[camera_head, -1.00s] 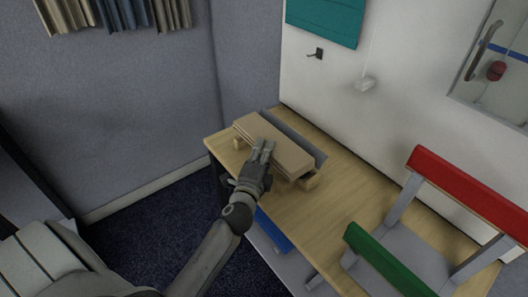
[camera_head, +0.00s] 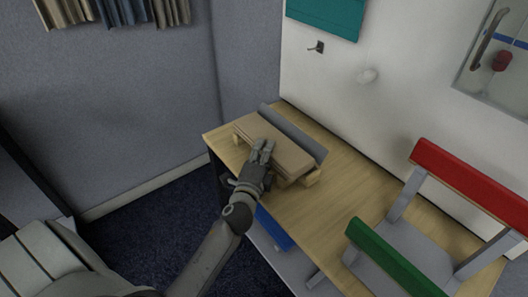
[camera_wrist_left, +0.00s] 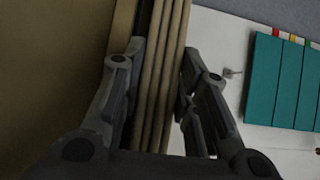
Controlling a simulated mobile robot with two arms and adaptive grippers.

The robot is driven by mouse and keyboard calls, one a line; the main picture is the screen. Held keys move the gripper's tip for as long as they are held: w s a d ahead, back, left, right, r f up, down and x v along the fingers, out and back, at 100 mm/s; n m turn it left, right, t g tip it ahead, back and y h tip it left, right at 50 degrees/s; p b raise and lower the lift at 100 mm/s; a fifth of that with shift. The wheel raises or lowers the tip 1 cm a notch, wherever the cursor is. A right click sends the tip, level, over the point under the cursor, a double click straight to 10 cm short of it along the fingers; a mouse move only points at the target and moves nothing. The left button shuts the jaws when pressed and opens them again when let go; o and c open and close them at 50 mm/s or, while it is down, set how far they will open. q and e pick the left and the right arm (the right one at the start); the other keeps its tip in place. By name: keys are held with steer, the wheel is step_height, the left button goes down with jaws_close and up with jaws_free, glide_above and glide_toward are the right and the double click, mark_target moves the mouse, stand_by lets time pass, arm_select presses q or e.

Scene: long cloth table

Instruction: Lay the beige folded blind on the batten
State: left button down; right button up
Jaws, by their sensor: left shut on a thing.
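The beige folded blind (camera_head: 275,150) is a long, flat stack of layers above the wooden table (camera_head: 345,200). Pale wooden block ends (camera_head: 313,178) show under both its ends; they look like parts of the batten, but the blind hides most of it. Whether the blind rests on them or is just above, I cannot tell. My left gripper (camera_head: 263,150) is shut on the blind's near long side. In the left wrist view, the fingers (camera_wrist_left: 161,60) lie on either side of the folded layers (camera_wrist_left: 166,85). My right gripper is not in view.
A long grey piece (camera_head: 296,133) lies just behind the blind. A rack with a red bar (camera_head: 470,183) and a green bar (camera_head: 385,258) takes up the table's right part. A teal panel (camera_head: 325,15) hangs on the wall. Bare tabletop lies between blind and rack.

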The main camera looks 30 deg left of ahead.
arm_select(q)
steer(key=shift+f+b, duration=0.3)
steer(key=shift+f, duration=0.05)
steer(key=c, duration=1)
jaws_free()
steer(key=shift+c, duration=0.2)
steer(key=shift+f, duration=0.1)
steer(key=shift+v, duration=4)
